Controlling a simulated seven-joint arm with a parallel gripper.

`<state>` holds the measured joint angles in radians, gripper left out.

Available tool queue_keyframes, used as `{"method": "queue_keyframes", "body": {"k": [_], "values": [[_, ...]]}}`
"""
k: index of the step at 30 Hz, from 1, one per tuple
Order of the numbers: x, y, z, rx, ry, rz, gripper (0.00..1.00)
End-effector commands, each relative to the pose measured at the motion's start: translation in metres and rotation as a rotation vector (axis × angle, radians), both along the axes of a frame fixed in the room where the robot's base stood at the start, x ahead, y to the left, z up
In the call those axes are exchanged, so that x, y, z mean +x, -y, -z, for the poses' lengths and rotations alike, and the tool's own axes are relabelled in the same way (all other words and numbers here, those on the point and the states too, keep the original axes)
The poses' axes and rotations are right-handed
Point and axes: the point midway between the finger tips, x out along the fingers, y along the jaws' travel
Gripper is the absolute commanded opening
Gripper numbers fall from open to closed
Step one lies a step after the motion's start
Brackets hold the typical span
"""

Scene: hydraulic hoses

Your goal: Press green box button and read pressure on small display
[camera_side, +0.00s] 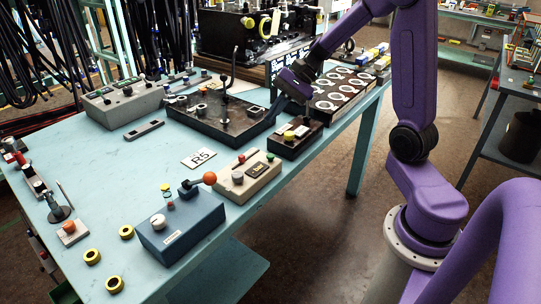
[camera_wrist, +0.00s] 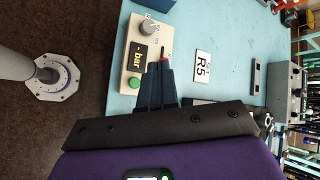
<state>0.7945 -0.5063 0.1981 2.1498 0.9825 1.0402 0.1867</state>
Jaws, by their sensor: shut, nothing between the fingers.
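In the wrist view the green button (camera_wrist: 127,86) is at the box's lower end, beside the small display (camera_wrist: 137,56). The display shows a dash and "bar" in yellow. My gripper (camera_wrist: 160,66) is shut and empty, its dark blue fingers together. In that view the fingertips appear just right of the green button and display, by the red button (camera_wrist: 163,58). In the side view my gripper (camera_side: 265,123) is above and behind the box.
A blue box (camera_side: 180,230) with an orange-knobbed lever stands in front. A dark box (camera_side: 295,140) with a red button and yellow knob is behind the beige box. An R5 card (camera_side: 199,158) lies to the left. The table's middle left is mostly clear.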

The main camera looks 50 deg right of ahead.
Motion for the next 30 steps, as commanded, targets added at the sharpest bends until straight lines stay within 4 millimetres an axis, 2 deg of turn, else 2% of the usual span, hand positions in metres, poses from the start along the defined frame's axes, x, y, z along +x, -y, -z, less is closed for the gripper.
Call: {"method": "queue_keyframes", "body": {"k": [8, 21, 30], "values": [[0.0, -0.001, 0.018, 0.002, -0.004, -0.002, 0.0], [0.0, 0.0, 0.071, 0.001, -0.004, -0.001, 0.0], [0.0, 0.0, 0.087, -0.001, -0.001, -0.001, 0.0]]}}
